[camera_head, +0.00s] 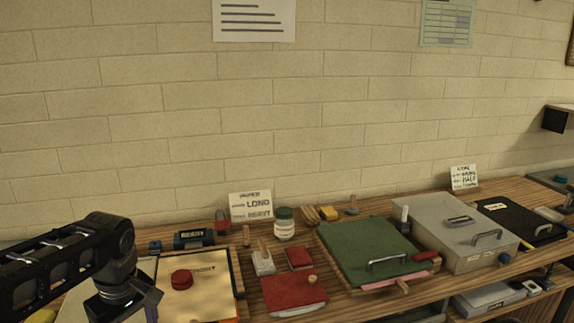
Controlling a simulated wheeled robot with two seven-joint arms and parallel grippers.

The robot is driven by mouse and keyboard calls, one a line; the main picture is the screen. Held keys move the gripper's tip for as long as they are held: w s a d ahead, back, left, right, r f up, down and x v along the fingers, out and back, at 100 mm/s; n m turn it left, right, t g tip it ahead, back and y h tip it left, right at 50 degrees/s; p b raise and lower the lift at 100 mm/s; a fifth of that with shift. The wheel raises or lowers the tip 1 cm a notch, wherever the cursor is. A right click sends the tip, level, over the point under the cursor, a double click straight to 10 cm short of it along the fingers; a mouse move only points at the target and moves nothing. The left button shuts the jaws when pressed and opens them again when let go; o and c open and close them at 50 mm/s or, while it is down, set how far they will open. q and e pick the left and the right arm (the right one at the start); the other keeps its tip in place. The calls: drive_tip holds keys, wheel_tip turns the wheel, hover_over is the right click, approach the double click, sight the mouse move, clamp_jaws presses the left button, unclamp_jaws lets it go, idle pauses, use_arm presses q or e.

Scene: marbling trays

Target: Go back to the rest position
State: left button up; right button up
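My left arm comes in from the lower left, black and jointed. My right gripper is not in view.
On the bench (345,300) stand a white jar with green lid (284,224), a red pad (293,294), a green-topped tray (365,250), a grey lidded box (455,238) and a black case (520,222). A block wall (330,120) closes the back.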

use_arm(q)
drive_tip(key=w+d+f+m+h, duration=0.1)
drive_tip(key=d+f+m+h, duration=0.15)
drive_tip(key=d+f, duration=0.65)
drive_tip(key=d+f+m+h, duration=0.1)
drive_tip(key=d+f+m, duration=0.35)
drive_tip(key=f, duration=0.85)
drive_tip(key=s+d+f+m+h, duration=0.1)
drive_tip(key=s+d+f, duration=0.5)
drive_tip(key=s+f, duration=0.2)
drive_tip(key=s+d+f+m+h, duration=0.1)
drive_tip(key=s+d+f+m, duration=0.1)
drive_tip(key=s+d+f, duration=0.4)
wheel_tip(320, 180, down, 4)
drive_tip(key=s, duration=0.2)
drive_tip(key=shift+s, duration=0.4)
drive_tip(key=shift+d+f, duration=0.1)
